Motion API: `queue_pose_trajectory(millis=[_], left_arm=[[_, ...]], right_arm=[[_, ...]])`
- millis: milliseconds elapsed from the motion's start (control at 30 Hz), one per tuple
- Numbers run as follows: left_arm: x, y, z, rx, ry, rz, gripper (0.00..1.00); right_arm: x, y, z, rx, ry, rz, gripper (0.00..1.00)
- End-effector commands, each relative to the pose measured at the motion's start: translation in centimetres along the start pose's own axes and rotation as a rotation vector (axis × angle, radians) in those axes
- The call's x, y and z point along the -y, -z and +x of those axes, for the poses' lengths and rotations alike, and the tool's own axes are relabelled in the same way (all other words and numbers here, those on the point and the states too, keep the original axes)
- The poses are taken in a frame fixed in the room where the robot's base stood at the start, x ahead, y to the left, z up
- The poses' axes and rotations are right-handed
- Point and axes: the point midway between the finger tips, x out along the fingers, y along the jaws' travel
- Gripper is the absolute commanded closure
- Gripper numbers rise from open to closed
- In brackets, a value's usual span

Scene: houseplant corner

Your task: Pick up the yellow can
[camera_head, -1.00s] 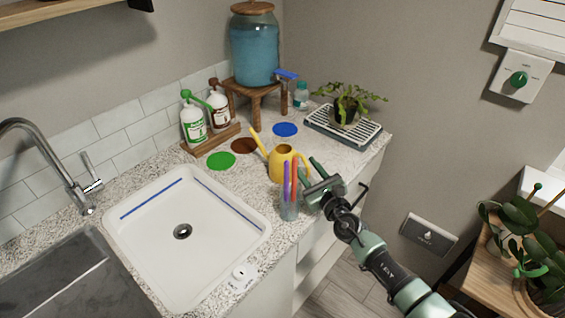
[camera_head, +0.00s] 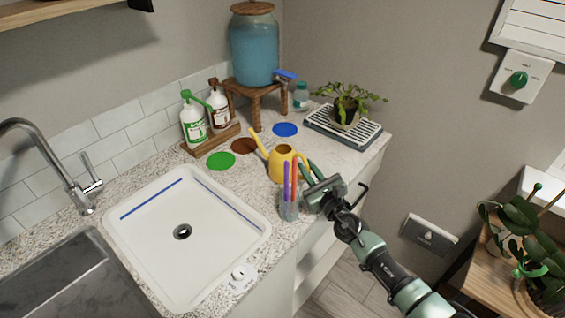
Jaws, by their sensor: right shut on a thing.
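The yellow can (camera_head: 281,164) is a small watering can standing upright on the speckled counter, right of the sink, its long spout pointing up and left. My right gripper (camera_head: 309,171) comes in from the lower right and is shut on the can at its handle side. The fingertips and the handle are partly hidden behind the cup of sticks, so the exact grip is hard to see. My left gripper is not in view.
A clear cup (camera_head: 289,207) with purple and orange sticks stands close in front of the can and my gripper. A potted plant (camera_head: 346,106) sits on a drying tray (camera_head: 368,138) behind. The white sink (camera_head: 150,245) lies left. Green, brown and blue discs mark the counter.

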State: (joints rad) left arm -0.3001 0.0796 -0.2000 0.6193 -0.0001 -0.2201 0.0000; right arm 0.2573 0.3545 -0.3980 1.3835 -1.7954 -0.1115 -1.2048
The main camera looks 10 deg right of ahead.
Motion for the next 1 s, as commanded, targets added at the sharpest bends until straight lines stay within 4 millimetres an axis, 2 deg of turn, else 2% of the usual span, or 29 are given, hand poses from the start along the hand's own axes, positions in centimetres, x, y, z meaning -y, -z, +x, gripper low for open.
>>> queue_pose_trajectory(millis=[767,1000], left_arm=[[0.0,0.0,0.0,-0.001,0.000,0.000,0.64],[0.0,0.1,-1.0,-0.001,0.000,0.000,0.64]], right_arm=[[-0.1,0.2,-0.1,-0.004,-0.002,-0.002,1.00],[0.3,-0.9,0.0,-0.003,0.000,0.000,1.00]])
